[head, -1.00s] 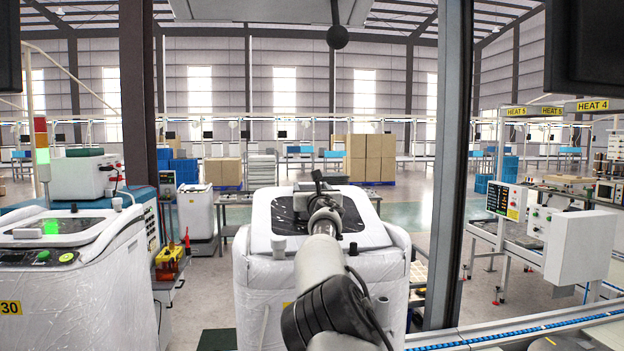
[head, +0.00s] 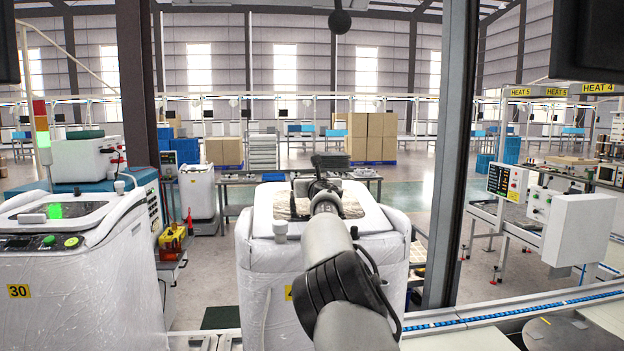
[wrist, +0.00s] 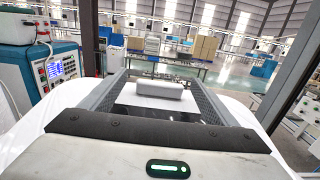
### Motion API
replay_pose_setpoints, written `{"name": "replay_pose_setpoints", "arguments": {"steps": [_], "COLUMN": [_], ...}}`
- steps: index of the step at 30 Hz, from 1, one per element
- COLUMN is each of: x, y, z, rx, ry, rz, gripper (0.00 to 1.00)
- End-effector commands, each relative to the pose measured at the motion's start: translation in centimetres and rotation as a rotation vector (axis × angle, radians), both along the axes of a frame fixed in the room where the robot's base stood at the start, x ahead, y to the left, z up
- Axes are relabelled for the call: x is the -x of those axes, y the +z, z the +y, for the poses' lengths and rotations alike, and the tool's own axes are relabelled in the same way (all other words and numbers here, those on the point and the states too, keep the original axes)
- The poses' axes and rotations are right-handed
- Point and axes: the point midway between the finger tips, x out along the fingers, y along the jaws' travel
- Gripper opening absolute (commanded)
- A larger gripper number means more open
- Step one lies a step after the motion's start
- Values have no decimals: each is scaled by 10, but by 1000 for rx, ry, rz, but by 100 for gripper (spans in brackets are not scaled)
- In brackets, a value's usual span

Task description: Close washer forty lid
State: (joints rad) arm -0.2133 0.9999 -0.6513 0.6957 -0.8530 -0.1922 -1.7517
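The white, film-wrapped washer (head: 325,268) in the middle has a label mostly hidden by my arm; only a "4" shows. Its lid (head: 262,222), white with a speckled window, lies low over the top; I cannot tell whether it is fully down. My gripper (head: 330,160) is above the lid's far part in the head view, with its fingers mostly hidden. In the wrist view my gripper (wrist: 160,76) has its fingers wide apart. A light grey bar (wrist: 162,89) shows between them, with no clear contact. The white washer top (wrist: 62,97) spreads around the fingers.
Washer 30 (head: 75,285) stands at the left, its panel lit green. A dark post (head: 457,150) rises to the right of the middle washer. A conveyor edge (head: 520,316) runs along the front right. A table (head: 232,182) stands behind the middle washer.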

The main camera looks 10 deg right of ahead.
Motion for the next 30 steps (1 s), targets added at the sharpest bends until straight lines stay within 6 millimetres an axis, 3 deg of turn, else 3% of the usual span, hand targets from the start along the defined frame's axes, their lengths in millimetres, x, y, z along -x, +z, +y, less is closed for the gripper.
{"name": "replay_pose_setpoints", "arguments": {"steps": [9, 14, 20, 30], "x": [2, 14, 51, 132], "y": [-2, -6, -10, -7], "z": [-1, 0, 1, 1], "rx": [1, 2, -2, -5], "ry": [-2, -2, 0, 1], "rz": [1, 0, -2, -2], "gripper": [81, 81, 81, 81]}}
